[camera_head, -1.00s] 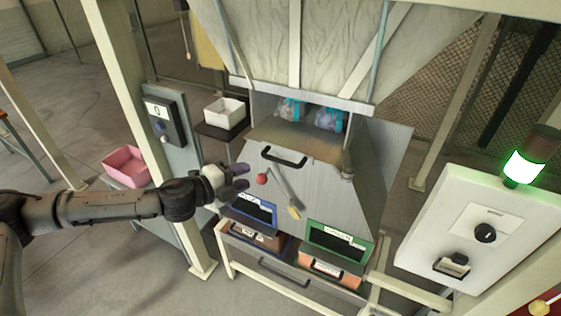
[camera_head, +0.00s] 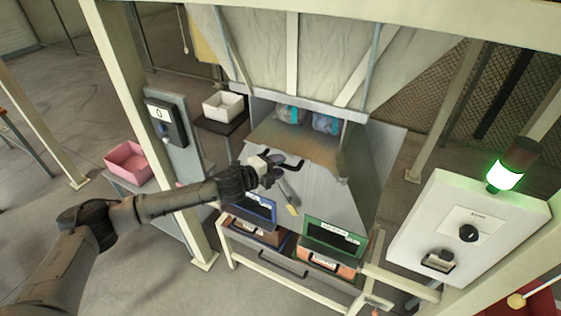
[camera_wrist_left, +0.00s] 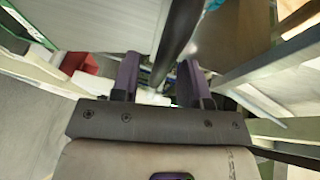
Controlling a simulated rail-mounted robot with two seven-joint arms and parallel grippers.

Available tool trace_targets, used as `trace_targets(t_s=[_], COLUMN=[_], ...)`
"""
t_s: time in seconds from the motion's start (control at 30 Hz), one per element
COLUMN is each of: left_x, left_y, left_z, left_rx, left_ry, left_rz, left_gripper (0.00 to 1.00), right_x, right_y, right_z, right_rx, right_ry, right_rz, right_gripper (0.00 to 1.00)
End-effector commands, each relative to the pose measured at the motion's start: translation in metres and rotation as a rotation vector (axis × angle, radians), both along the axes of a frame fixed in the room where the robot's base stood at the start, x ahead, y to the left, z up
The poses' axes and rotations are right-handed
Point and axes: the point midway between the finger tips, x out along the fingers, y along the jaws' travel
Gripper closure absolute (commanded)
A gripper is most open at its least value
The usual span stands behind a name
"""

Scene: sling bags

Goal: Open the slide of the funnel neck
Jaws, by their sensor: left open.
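The funnel neck (camera_head: 318,182) is a grey metal box below the pale hopper. Its black slide handle (camera_head: 294,166) is on the front, partly hidden by my left gripper (camera_head: 272,170). In the left wrist view my gripper (camera_wrist_left: 156,78) is open, with its two purple fingers apart. A dark bar (camera_wrist_left: 176,35), which looks like the handle, runs between and beyond the fingers; I cannot tell if they touch it. A grey lever with a yellow end (camera_head: 291,209) hangs beside the gripper, and its red knob is hidden. My right gripper is not in view.
Blue-edged (camera_head: 262,207) and green-edged (camera_head: 333,236) bins stand below the neck. Bagged items (camera_head: 325,122) lie in the opening above. A white control box (camera_head: 470,235) with a green lamp is at right. A pink tray (camera_head: 127,160) and white tray (camera_head: 222,106) are at left.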

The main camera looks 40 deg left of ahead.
Motion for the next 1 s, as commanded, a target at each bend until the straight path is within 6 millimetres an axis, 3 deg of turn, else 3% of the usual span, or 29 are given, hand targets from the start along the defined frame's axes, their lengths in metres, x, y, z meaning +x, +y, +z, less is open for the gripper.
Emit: trace_targets(t_s=[0.2,0.53,1.0], left_x=[0.0109,0.0121,0.0119], left_y=[-0.0024,-0.0027,-0.0024], left_z=[-0.0017,-0.0027,-0.0026], left_rx=[0.0,0.001,0.0], left_ry=[0.0,0.001,0.001], left_rz=[0.001,0.0,0.0], left_gripper=[0.59,0.59,1.0], right_x=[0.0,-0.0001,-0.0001], right_y=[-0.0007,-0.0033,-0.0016], right_z=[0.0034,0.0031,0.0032], right_rx=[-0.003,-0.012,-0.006], right_ry=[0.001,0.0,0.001], right_rz=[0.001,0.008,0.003], right_gripper=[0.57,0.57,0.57])
